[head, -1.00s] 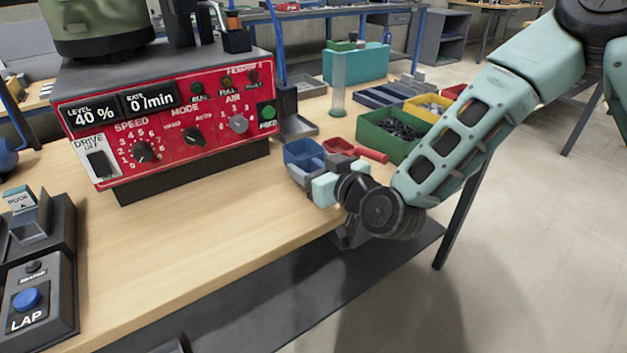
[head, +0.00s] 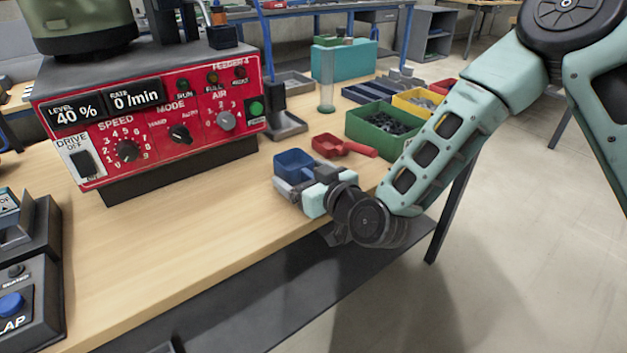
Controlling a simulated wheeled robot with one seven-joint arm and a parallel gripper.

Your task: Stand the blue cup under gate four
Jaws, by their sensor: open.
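The blue cup (head: 293,164), an open square-looking container, is on the wooden bench in front of the red scoop. My gripper (head: 288,187) is low over the bench near its front edge, right against the near side of the cup in the picture. The gripper is open. Its fingers are partly hidden, so I cannot tell whether they touch the cup or are around it. The red feeder panel (head: 160,120) is marked Feeder 4. A dark post (head: 279,95) with a grey tray (head: 290,127) under it stands at its right. I cannot make out a label for gate four.
The red scoop (head: 342,147) lies just behind the cup. A green bin (head: 384,128), a yellow bin (head: 415,102) and a clear cylinder (head: 326,82) stand farther back. The bench (head: 190,225) is clear in front of the panel. A lap button box (head: 30,285) is at left.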

